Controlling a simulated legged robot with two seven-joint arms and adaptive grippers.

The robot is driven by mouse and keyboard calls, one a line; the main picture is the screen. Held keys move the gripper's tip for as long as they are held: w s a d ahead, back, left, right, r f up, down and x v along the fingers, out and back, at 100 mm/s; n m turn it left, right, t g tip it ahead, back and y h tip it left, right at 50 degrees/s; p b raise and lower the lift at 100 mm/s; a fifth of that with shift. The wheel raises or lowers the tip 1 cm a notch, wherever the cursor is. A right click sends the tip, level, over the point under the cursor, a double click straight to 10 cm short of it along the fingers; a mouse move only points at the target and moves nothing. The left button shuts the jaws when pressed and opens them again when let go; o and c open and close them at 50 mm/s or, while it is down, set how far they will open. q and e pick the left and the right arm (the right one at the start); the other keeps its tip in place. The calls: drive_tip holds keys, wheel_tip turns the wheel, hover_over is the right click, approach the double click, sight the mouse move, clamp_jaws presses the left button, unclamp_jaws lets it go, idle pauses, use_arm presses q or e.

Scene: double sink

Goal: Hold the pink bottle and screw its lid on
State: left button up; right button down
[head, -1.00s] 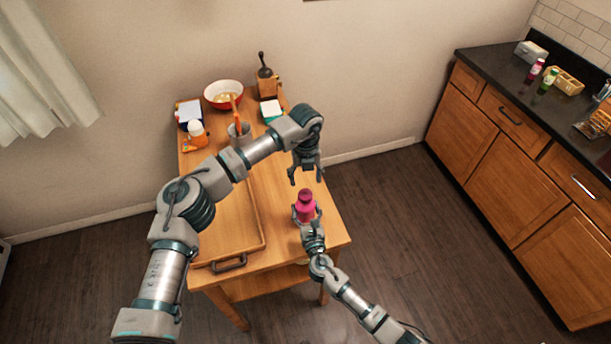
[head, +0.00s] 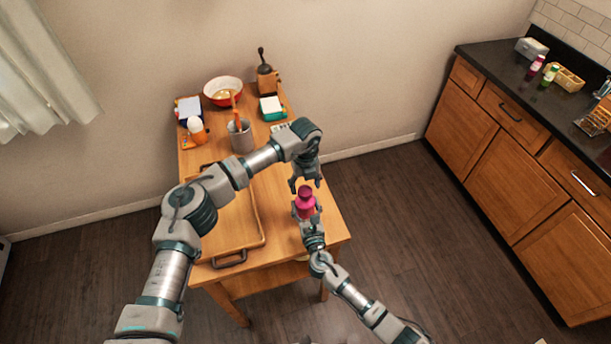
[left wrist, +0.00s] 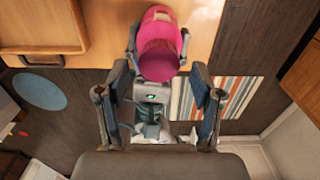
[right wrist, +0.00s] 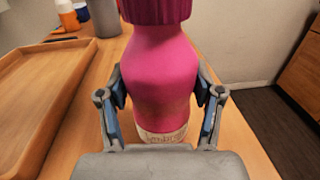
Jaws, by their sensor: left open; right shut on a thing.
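The pink bottle (head: 306,210) is upright over the near right part of the wooden table, with its dark magenta lid (head: 305,192) on top. My right gripper (head: 306,215) is shut around the bottle's body; its fingers press both sides in the right wrist view (right wrist: 158,95). I cannot tell whether the lid is tight or whether the bottle's base touches the table. My left gripper (head: 307,185) is open and points down just above the lid. In the left wrist view the lid (left wrist: 160,62) lies ahead of and between the open fingers, apart from them.
A wooden tray (head: 262,215) lies left of the bottle. A grey utensil cup (head: 241,140), an orange bottle (head: 197,133), a red bowl (head: 223,92) and a grinder (head: 267,80) stand farther back. The table's right edge is close to the bottle, with open floor beyond.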

use_arm(q)
drive_tip(key=shift+f, duration=1.25)
drive_tip(key=c, duration=1.2)
drive_tip(key=m, duration=0.3)
drive_tip(key=shift+m, duration=0.3)
drive_tip(key=m, duration=1)
drive_tip(key=shift+m, duration=0.3)
drive_tip(key=m, duration=0.5)
drive_tip(key=o, duration=1.3)
drive_tip(key=shift+c, duration=0.2)
